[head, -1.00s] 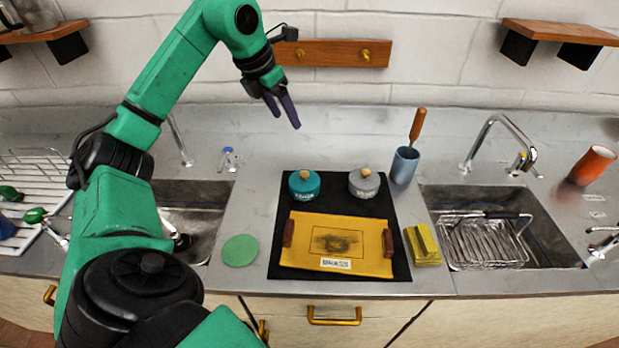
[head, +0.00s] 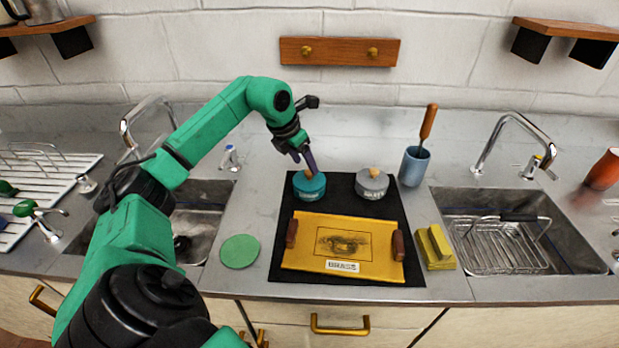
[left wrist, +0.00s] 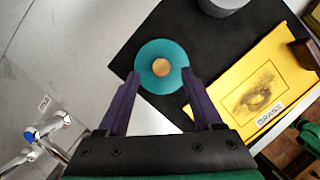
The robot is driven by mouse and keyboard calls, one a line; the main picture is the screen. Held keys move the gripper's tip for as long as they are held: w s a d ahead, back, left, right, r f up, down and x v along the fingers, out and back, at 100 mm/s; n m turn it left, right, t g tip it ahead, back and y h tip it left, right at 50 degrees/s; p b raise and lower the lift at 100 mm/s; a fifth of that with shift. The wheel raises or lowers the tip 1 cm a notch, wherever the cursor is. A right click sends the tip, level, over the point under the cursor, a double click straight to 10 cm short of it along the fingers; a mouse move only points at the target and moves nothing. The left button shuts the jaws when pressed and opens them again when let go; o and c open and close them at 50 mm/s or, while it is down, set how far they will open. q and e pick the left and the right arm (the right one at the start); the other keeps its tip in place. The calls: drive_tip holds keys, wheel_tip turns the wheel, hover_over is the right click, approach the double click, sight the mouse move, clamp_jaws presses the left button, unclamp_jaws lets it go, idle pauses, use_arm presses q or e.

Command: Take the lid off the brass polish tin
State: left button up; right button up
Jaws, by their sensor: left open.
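A teal tin (head: 309,188) with a teal lid and a round wooden knob (head: 308,174) stands upright at the back left of the black mat (head: 415,270). A grey tin (head: 371,187) with a similar knob stands to its right. Their labels are too small to read surely. My left gripper (head: 306,160) is open and empty, pointing down just over the teal tin. In the left wrist view, its purple fingers (left wrist: 161,76) reach toward the teal lid (left wrist: 146,80), one tip at each side, with the knob between them. Whether they touch is unclear. My right gripper is out of view.
A yellow tray (head: 300,258) marked BRASS lies in front of the tins. A blue cup (head: 413,168) with a wooden-handled tool stands right of the grey tin. Yellow sponges (head: 436,248), a green disc (head: 239,251) and two sinks flank the mat.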

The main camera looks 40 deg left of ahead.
sight(307, 172)
use_arm(q)
drive_tip(key=x, duration=0.3)
drive_tip(key=shift+w+f+p, duration=0.1)
drive_tip(key=shift+f+p, duration=0.15)
drive_tip(key=shift+p, duration=0.15)
drive_tip(key=shift+d, duration=0.1)
clamp_jaws()
drive_tip(key=shift+r, duration=0.1)
